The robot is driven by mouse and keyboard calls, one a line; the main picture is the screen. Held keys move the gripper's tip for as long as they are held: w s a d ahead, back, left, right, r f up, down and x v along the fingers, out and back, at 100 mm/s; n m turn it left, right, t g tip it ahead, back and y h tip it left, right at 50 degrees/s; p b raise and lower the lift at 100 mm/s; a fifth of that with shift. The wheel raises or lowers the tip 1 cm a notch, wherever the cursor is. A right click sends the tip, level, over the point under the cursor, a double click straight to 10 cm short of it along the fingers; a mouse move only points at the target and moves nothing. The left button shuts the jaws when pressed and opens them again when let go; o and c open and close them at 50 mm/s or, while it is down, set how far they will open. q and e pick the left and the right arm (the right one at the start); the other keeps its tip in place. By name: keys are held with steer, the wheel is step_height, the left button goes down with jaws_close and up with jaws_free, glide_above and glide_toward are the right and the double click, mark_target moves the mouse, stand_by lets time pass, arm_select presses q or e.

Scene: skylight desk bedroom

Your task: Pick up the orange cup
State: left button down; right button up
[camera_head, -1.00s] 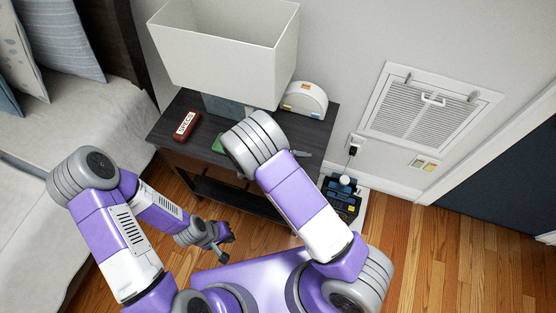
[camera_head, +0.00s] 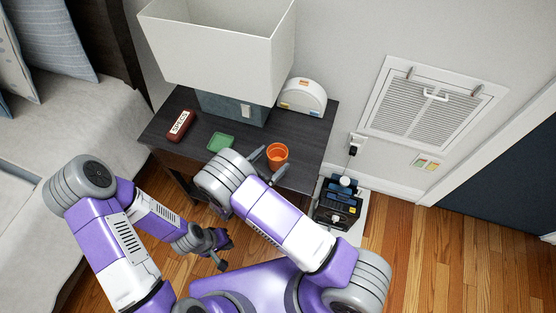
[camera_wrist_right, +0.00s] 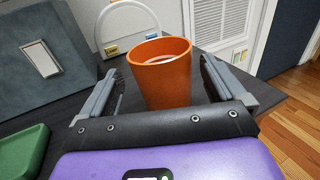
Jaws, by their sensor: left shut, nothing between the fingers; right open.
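The orange cup (camera_head: 277,152) stands upright on the dark nightstand (camera_head: 314,142), near its front right side. In the right wrist view the cup (camera_wrist_right: 163,82) appears between the two open fingers of my right gripper (camera_wrist_right: 158,75), apart from both. In the head view my right gripper (camera_head: 268,165) is at the cup's near left side, open and empty. My left gripper (camera_head: 222,251) is shut and empty, low in front of the nightstand and far from the cup.
A green tray (camera_head: 221,141) and a red box marked SPECS (camera_head: 180,125) lie to the left. The lamp (camera_head: 228,108) stands behind, its white shade overhanging. A white rounded object (camera_head: 303,97) sits at the back. Free tabletop lies right of the cup.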

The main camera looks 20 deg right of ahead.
mark_target(283, 152)
steer(key=d, duration=0.1)
steer(key=w+d, duration=0.1)
steer(key=w+d+f+b, duration=0.1)
steer(key=shift+d, duration=0.2)
steer(key=shift+w+d, duration=0.2)
steer(key=shift+d, duration=0.15)
steer(key=c, duration=1.1)
